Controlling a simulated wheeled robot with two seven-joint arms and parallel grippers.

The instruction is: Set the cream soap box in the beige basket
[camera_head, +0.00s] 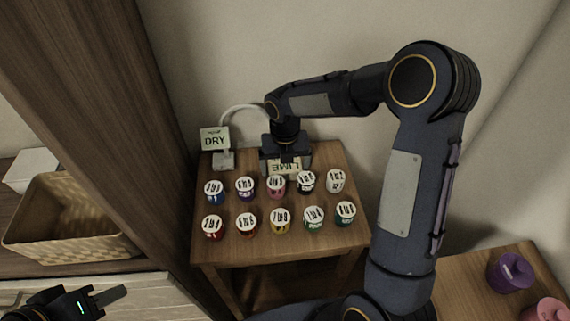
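A pale, whitish box (30,168), which looks like the cream soap box, sits at the far left on the wooden surface, behind the basket. The basket's near side hides part of the view around it. The woven beige basket (75,243) is in front of it and looks empty. My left gripper (112,295) is at the lower left, below and in front of the basket, apart from both. Only one finger shows clearly. My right gripper (285,164) points down at the back of the small table, at a card reading LIME (284,169); whether it grips the card is unclear.
A small wooden table (235,255) carries several lidded jars (279,220) in two rows and a DRY sign (215,139). A tall wooden panel (110,95) separates it from the basket. A purple jar (511,272) and a pink one (548,309) stand at lower right.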

